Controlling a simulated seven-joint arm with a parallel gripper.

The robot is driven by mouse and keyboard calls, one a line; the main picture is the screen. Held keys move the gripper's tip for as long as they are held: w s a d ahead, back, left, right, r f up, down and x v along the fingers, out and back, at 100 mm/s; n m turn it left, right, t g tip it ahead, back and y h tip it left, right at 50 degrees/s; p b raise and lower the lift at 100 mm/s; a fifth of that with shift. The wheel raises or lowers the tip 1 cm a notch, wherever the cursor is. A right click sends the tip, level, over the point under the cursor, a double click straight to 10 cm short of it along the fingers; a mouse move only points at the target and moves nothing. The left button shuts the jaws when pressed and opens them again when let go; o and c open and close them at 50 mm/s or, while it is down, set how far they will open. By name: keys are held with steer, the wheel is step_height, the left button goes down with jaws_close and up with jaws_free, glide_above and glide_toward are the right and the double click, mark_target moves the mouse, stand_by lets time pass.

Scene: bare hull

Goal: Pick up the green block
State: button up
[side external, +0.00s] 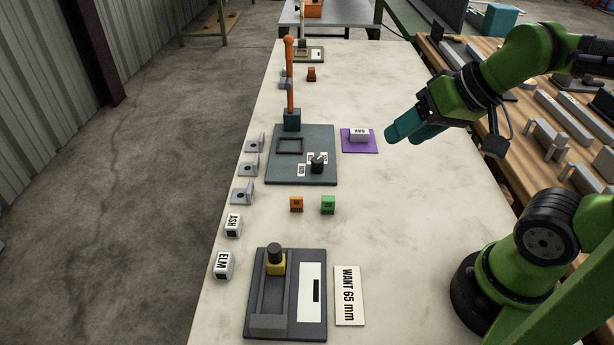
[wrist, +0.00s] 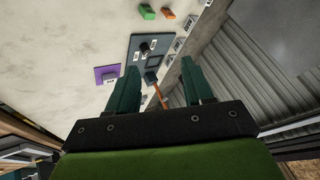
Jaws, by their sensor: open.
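The green block (side external: 328,205) stands on the pale table, just right of an orange block (side external: 297,204) in the side view. It also shows at the top of the wrist view (wrist: 147,12), with the orange block (wrist: 168,14) beside it. My gripper (side external: 396,134) is teal-fingered and in the air, to the right of the purple mat and well apart from the green block. In the wrist view its two fingers (wrist: 160,85) are spread, with nothing held between them.
A dark plate (side external: 325,140) with an orange lever (side external: 290,75) stands behind the blocks. A purple mat (side external: 372,147) bears a labelled white block. A dark fixture (side external: 254,326) and a "WANT 65 mm" card (side external: 349,312) lie in front. Table right of the green block is clear.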

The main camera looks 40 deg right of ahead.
steer(key=shift+f, duration=0.1)
steer(key=n+g+h, duration=0.2)
steer(key=n+g, duration=0.5)
steer(key=n, duration=0.6)
glide_above(328, 198)
step_height(328, 198, down, 8)
steer(key=f, duration=1)
steer(key=shift+s+a+f, duration=0.2)
steer(key=shift+a+f, duration=0.15)
steer(key=shift+w+d+f, duration=0.1)
steer(key=shift+d+f, duration=0.1)
steer(key=shift+f, duration=1.15)
steer(key=shift+w+d+f, duration=0.1)
steer(key=shift+d+f, duration=0.05)
steer(key=shift+f, duration=1.2)
jaws_close()
steer(key=shift+r, duration=0.1)
